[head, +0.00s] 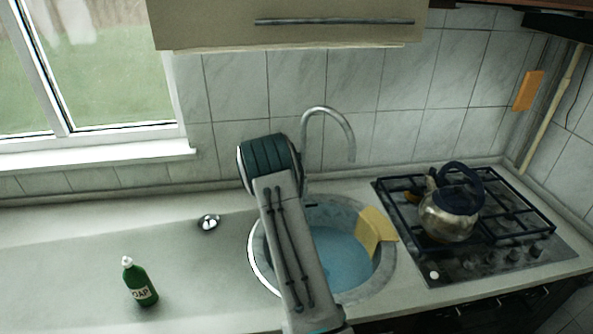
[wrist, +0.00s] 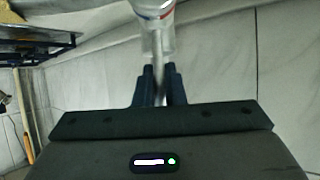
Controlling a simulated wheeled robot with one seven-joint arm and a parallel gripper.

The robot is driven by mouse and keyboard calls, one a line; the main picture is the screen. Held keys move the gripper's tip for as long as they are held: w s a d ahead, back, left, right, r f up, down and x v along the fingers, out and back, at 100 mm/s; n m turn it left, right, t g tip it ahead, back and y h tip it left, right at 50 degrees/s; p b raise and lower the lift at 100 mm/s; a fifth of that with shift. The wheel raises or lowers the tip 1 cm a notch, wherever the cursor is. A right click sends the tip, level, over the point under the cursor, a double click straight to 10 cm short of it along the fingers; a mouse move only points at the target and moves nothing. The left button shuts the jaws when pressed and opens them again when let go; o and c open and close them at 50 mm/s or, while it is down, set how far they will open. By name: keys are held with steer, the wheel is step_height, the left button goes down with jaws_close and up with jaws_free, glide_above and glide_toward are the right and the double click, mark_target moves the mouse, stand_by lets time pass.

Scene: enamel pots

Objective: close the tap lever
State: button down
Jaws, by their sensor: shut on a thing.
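The tap's curved metal spout (head: 347,128) rises behind the round sink in the head view. My arm stands in front of the tap's base there, so the lever and my gripper are hidden in that view. In the wrist view the tap body (wrist: 158,40) carries a red and blue mark. The thin metal tap lever (wrist: 159,88) runs from it down between my fingers. My gripper (wrist: 159,72) is shut on the lever, with one dark finger on each side.
The round sink (head: 383,275) holds bluish water, and a yellow cloth (head: 374,230) hangs over its right rim. A kettle (head: 449,212) stands on the hob (head: 500,255) at right. A green soap bottle (head: 140,285) stands at left on otherwise largely clear counter. A cabinet (head: 290,25) hangs above.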

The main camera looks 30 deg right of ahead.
steer(key=shift+w+d+y+p, duration=0.1)
steer(key=shift+w+y+p, duration=0.05)
steer(key=shift+y+p, duration=0.2)
stand_by(0.3)
steer(key=c, duration=1.5)
jaws_free()
steer(key=b+v, duration=0.2)
steer(key=v, duration=1.2)
steer(key=shift+w, duration=0.15)
